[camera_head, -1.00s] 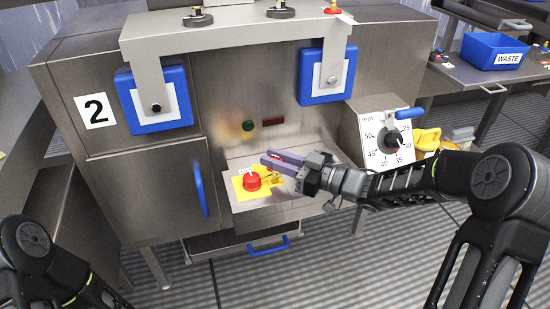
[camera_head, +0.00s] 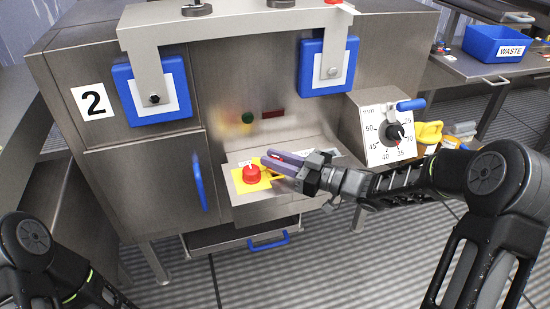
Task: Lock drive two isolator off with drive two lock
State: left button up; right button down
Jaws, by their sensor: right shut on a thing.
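A red knob (camera_head: 251,174) sits on a yellow plate (camera_head: 240,184) on the ledge of the machine marked 2; I cannot tell from its look whether it is the isolator. My right gripper (camera_head: 274,161) reaches in from the right, with its purple-grey fingers just right of and above the knob. They are shut on a small red thing (camera_head: 276,156), seemingly the lock, which is mostly hidden between them. Whether it touches the plate is unclear. Only links of my left arm show at lower left; its gripper is out of view.
A dial box (camera_head: 388,138) with a blue handle stands close above my right forearm. Yellow items (camera_head: 429,131) lie behind it. Two blue-framed panels (camera_head: 327,68) hang above the ledge. A blue waste bin (camera_head: 495,45) is at far right. A drawer (camera_head: 230,238) is below the ledge.

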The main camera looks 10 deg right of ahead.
jog(key=shift+f, duration=0.25)
jog(key=c, duration=1.2)
grip_release()
jog(key=shift+a, duration=0.1)
jog(key=shift+s+d, duration=0.2)
jog(key=p+v, duration=0.1)
jog(key=v, duration=0.5)
jog(key=shift+s+d, duration=0.1)
jog(key=shift+d, duration=0.25)
jog(key=shift+s+d, duration=0.3)
jog(key=shift+d, duration=0.05)
